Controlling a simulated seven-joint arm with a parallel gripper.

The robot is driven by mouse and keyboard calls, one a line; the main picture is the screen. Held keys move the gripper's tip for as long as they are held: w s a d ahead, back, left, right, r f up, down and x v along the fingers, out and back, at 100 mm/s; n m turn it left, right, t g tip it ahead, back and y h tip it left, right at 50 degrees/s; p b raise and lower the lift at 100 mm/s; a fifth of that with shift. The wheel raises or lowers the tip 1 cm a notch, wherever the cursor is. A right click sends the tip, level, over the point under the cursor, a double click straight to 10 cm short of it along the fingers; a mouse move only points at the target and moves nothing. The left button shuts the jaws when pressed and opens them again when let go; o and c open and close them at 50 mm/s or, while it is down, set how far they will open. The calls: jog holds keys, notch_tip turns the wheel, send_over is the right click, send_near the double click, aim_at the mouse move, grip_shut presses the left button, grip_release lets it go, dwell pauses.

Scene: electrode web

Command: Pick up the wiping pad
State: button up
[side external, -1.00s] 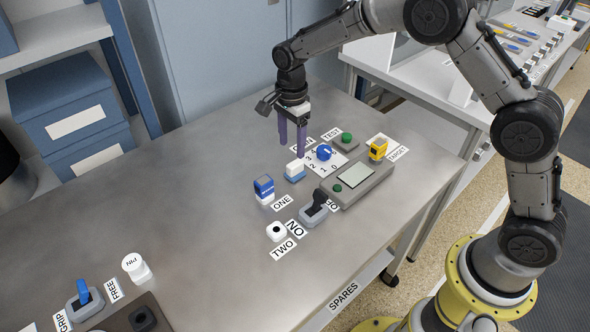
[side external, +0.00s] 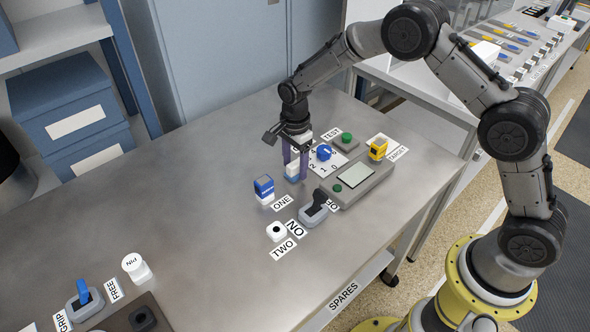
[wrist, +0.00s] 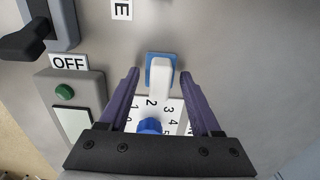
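The wiping pad looks to be the small block with a white upright grip and a blue base (wrist: 161,70). In the side view the pad (side external: 293,178) stands on the grey bench, left of the blue dial, partly hidden by my fingers. My gripper (side external: 295,165) is low over it, with its purple fingers pointing down on either side of it. In the wrist view my gripper (wrist: 160,73) is open, one fingertip left and one right of the white grip. A gap shows on both sides.
A blue dial knob (side external: 324,152) on a numbered plate and a grey box with a screen (side external: 355,176) stand close on the right. The bench's left middle is clear.

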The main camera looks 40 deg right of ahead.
aim_at(294, 163)
grip_shut()
dwell(0.3)
jog(key=shift+r, duration=0.5)
notch_tip(294, 163, up, 2)
jog(key=shift+w+r, duration=0.1)
jog(key=shift+r, duration=0.05)
jog(key=s+d+r, duration=0.1)
jog(key=s+r, duration=0.8)
jog(key=s, duration=0.5)
jog(key=shift+d+r, duration=0.35)
